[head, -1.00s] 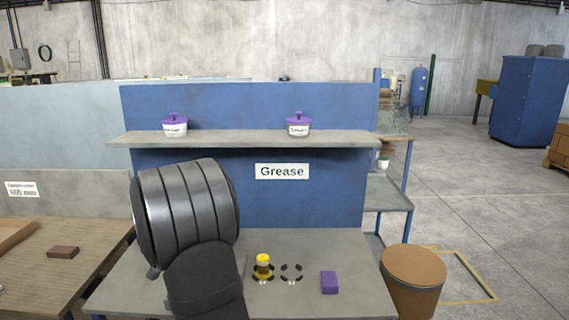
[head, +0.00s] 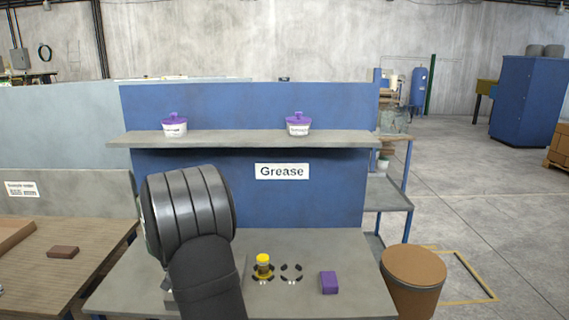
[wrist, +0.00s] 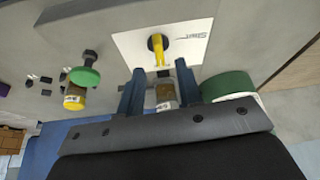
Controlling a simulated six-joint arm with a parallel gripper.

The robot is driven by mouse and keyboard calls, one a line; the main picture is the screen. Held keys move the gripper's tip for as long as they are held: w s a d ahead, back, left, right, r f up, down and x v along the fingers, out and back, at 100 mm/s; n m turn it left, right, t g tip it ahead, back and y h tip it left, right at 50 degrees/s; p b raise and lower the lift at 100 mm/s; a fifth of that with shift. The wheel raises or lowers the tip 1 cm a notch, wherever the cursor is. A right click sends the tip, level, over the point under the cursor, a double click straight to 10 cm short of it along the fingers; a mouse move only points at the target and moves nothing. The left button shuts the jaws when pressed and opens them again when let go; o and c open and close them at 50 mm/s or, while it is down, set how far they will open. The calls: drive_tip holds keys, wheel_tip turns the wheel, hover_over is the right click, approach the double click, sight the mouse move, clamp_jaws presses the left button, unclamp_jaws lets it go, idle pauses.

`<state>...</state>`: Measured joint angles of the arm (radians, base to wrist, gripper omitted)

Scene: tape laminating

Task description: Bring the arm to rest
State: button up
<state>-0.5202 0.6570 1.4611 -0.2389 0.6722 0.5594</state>
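My gripper (wrist: 160,90) has its two blue fingers spread apart in the wrist view. Past the fingertips, a yellow handle (wrist: 157,46) lies on a white plate (wrist: 190,35) with lettering. A green cylinder (wrist: 228,84) is just right of the right finger. In the head view my dark arm stands over the left part of the grey bench (head: 350,250) and hides the gripper.
A yellow-topped container (head: 263,264) stands in a ring holder beside an empty ring (head: 291,272) and a purple block (head: 329,282). Two purple-lidded tubs (head: 174,126) sit on the shelf (head: 235,139) above. A brown drum (head: 412,280) stands at the right. The bench's right part is clear.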

drive_tip(key=a+v, duration=0.1)
drive_tip(key=v, duration=1.2)
wheel_tip(320, 180, down, 7)
drive_tip(key=w+n+y, duration=0.1)
drive_tip(key=w+n, duration=0.1)
drive_tip(key=n, duration=0.1)
drive_tip(key=shift+w+r+g, duration=0.25)
drive_tip(key=shift+w+g, duration=0.1)
drive_tip(key=shift+g, duration=0.05)
